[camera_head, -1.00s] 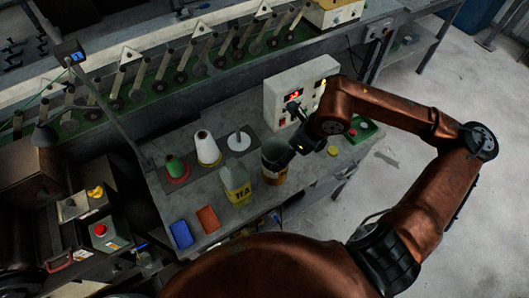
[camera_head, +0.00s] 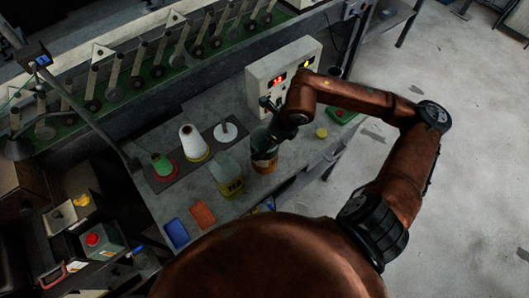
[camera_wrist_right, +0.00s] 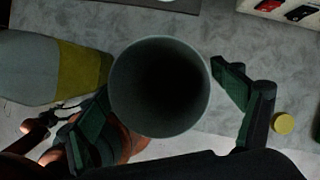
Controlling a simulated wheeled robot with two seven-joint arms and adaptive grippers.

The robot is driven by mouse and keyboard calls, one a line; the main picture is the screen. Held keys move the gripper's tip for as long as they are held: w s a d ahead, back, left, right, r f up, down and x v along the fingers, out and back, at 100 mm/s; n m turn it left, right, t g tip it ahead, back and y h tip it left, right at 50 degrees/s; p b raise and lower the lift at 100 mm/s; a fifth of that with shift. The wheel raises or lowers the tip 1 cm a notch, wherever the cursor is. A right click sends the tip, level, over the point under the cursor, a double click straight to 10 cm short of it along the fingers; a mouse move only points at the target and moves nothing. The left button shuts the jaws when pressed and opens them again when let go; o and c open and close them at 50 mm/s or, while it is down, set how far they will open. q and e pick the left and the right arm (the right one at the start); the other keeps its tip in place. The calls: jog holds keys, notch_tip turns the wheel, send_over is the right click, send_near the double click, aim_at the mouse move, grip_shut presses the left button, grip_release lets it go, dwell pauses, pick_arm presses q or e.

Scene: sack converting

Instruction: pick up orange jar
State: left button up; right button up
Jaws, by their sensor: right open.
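The orange jar (camera_head: 264,165) stands upright on the grey workbench, dark above with an orange band low down. My right gripper (camera_head: 268,122) is at its upper part, coming from the upper right; the hand hides some of the jar there. In the right wrist view, the jar's round, dark open mouth (camera_wrist_right: 160,88) lies between the two fingers of the gripper (camera_wrist_right: 165,92). The fingers are spread on either side of it; whether either one touches it I cannot tell. My left gripper is not in view.
A control box (camera_head: 284,75) stands behind. Cones (camera_head: 194,143), a blue tray (camera_head: 175,233), an orange tray (camera_head: 202,215) and a yellow disc (camera_head: 321,133) are nearby.

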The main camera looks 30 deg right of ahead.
jog(key=shift+c, duration=0.3)
jog(key=c, duration=1.7)
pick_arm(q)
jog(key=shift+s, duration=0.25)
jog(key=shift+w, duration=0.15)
pick_arm(e)
jog(key=shift+r, duration=0.25)
